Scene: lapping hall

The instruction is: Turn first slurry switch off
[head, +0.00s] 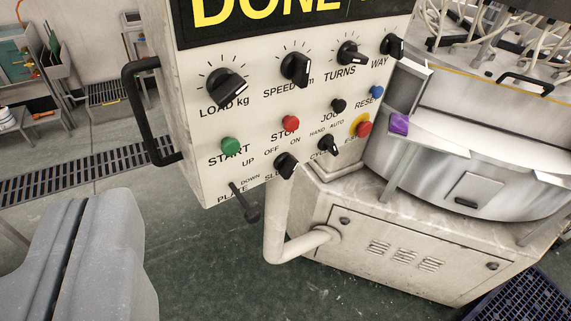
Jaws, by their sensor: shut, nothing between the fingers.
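The slurry switch (286,165) is a black rotary knob near the bottom edge of the tilted control panel (215,125) in the head view. OFF and ON are printed above it, and the label beside it is partly hidden by the knob. I cannot tell clearly which mark its pointer faces. My gripper (76,205) is the grey block at the lower left, with its fingers shut along a dark seam and empty. It is to the left of and below the switch, apart from the panel.
A black plate lever (245,203) sticks out left of the switch. The cycle knob (328,145) is to its right, with green start (230,146) and red stop (291,123) buttons above. A black handle (140,110) edges the panel. A pale pipe (278,225) stands below.

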